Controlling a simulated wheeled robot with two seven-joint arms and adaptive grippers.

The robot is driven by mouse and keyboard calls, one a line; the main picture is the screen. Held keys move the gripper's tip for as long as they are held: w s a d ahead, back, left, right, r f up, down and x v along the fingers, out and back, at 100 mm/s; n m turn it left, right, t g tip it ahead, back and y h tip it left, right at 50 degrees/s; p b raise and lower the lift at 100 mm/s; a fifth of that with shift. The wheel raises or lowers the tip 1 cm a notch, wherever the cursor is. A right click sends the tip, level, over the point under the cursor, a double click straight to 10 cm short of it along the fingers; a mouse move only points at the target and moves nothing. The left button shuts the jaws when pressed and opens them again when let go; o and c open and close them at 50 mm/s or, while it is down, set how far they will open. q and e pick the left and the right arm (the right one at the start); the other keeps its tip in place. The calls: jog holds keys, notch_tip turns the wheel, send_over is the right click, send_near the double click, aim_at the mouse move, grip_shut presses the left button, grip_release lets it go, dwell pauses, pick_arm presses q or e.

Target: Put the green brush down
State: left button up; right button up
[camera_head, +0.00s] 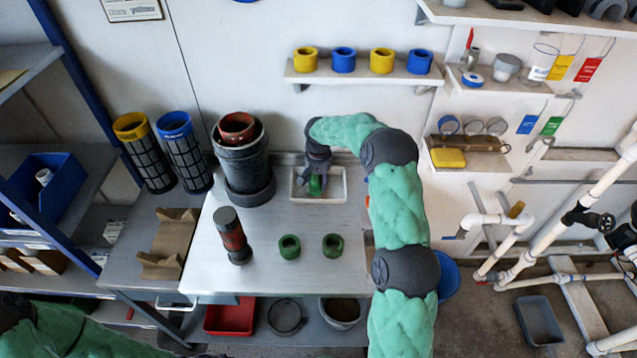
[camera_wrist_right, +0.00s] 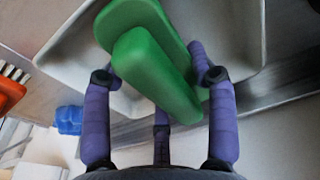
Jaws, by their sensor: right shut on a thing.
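The green brush (camera_wrist_right: 150,65) is between the purple fingers of my right gripper (camera_wrist_right: 160,85), which is shut on it. In the head view the green brush (camera_head: 316,185) shows as a small green patch under my right gripper (camera_head: 317,172). It is over or inside a white tray (camera_head: 333,196) at the back of the metal table. I cannot tell whether the brush touches the tray's floor. The white tray (camera_wrist_right: 85,60) also shows behind the brush in the wrist view. My left gripper is out of view; only part of my left arm shows at the lower left.
A grey reactor vessel (camera_head: 245,165) stands left of the tray. A dark red-banded cylinder (camera_head: 233,238) and two green rings (camera_head: 290,247) stand nearer on the table (camera_head: 262,275). A shelf with yellow and blue rings (camera_head: 362,75) hangs above. The table's front right is clear.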

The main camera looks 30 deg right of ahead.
jog(key=shift+f, duration=0.65)
jog(key=o, duration=1.1)
jog(key=shift+f, duration=0.15)
jog(key=r+p, duration=0.1)
jog(key=r, duration=0.3)
jog(key=s+r+p, duration=0.1)
jog(key=r, duration=0.3)
jog(key=r+p, duration=0.1)
jog(key=r, duration=0.3)
jog(key=shift+s+a+r, duration=0.1)
jog(key=shift+s+a, duration=0.05)
jog(key=shift+a, duration=0.25)
